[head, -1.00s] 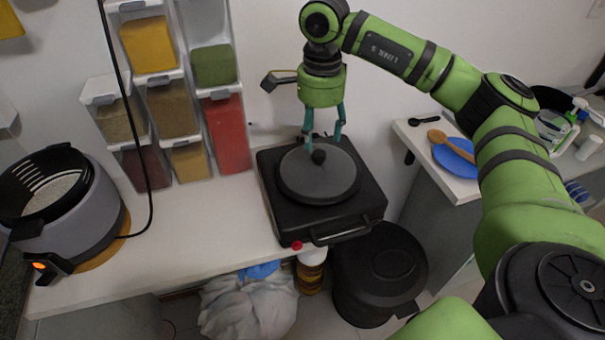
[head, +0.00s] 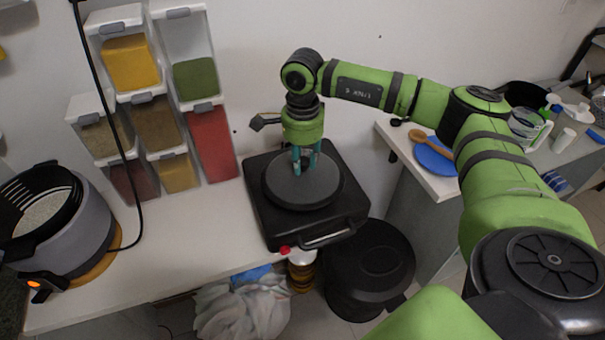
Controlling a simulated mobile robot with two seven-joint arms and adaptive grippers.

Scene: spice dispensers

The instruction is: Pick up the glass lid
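The lid (head: 322,191), a dark grey disc, lies flat on the black cooker (head: 262,224) near the right end of the white counter. My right gripper (head: 305,170) points straight down over the lid's middle, with its teal fingers close together. The lid's dark knob is hidden behind or between the fingers, so the grip on it cannot be made out for sure. The lid shows no gap from the cooker. My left gripper is not in view.
Spice dispensers (head: 157,120) stand against the wall left of the cooker. A grey pot (head: 70,225) with a black basket is at far left. A blue plate (head: 435,158) with a wooden spoon is on the right counter. A black bin (head: 368,265) stands below.

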